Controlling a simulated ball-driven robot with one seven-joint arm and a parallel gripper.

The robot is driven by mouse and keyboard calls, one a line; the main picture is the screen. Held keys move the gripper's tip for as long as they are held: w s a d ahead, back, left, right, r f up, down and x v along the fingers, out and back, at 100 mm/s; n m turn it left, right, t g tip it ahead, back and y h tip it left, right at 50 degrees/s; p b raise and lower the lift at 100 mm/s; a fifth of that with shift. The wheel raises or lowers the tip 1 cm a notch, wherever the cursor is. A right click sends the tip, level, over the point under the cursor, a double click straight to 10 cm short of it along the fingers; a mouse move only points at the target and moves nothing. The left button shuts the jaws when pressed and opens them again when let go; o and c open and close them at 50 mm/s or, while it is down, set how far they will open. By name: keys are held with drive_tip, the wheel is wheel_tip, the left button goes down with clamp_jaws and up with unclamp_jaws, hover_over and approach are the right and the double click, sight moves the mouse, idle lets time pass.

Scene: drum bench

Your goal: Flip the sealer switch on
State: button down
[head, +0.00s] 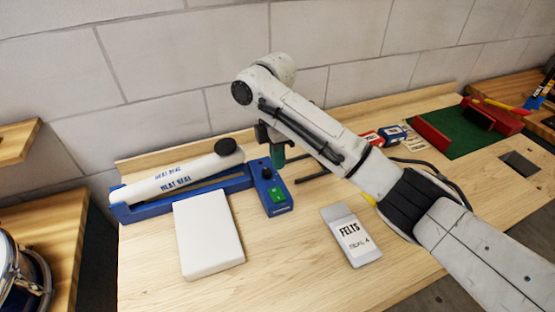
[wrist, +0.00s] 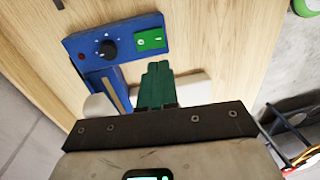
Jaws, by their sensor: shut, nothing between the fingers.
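The heat sealer (head: 185,178) has a blue base and a white upper arm lettered HEAT SEAL, with a dark knob on the arm's end. Its blue control box (head: 264,172) carries a black dial and a green rocker switch (head: 276,195). In the wrist view the switch (wrist: 150,40) sits beside the dial (wrist: 106,50); I cannot tell which side is pressed. My gripper (head: 278,158) is just above and behind the control box, pointing down. In the wrist view its green fingers (wrist: 158,68) are shut and empty, with the tips close to the switch, apparently apart from it.
A white block (head: 208,235) lies in front of the sealer. A FELTS bag (head: 351,235) lies to the right. Small boxes (head: 385,136) and a green mat (head: 455,132) with red blocks stand farther right. Bare wood lies between the control box and the bag.

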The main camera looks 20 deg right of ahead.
sight(280, 199)
drive_tip(key=f, duration=0.3)
drive_tip(key=s+f, duration=0.1)
drive_tip(key=f, duration=0.7)
drive_tip(key=shift+s+p, duration=0.2)
drive_tip(key=shift+p, duration=0.1)
